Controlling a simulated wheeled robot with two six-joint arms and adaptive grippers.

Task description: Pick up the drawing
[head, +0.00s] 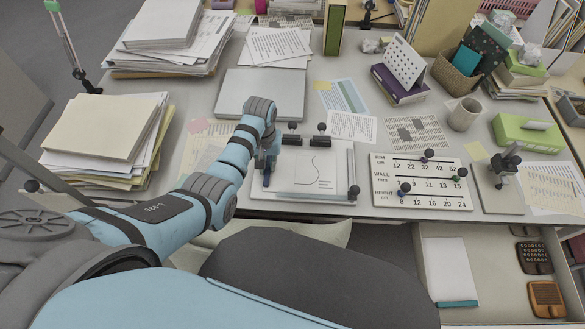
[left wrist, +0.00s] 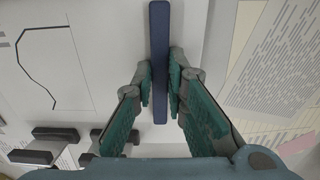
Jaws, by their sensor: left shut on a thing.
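The drawing (head: 312,168), a white sheet with a thin wavy dark line, lies flat on a pale board (head: 305,196). It also shows at the left of the left wrist view (left wrist: 48,65). My left gripper (head: 266,168) is over the board's left edge, pointing down. In the left wrist view, its two teal fingers (left wrist: 160,88) are shut on a narrow dark blue bar (left wrist: 159,40) beside the drawing. Whether the bar touches the sheet is hidden. My right gripper is not in view.
Black-knobbed clamps (head: 292,140) stand at the board's back edge, and a grey strip (head: 351,170) lies along its right side. A number board (head: 420,183) is to the right. Paper stacks (head: 105,130) crowd the left. An open drawer (head: 490,262) is below the desk's right front.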

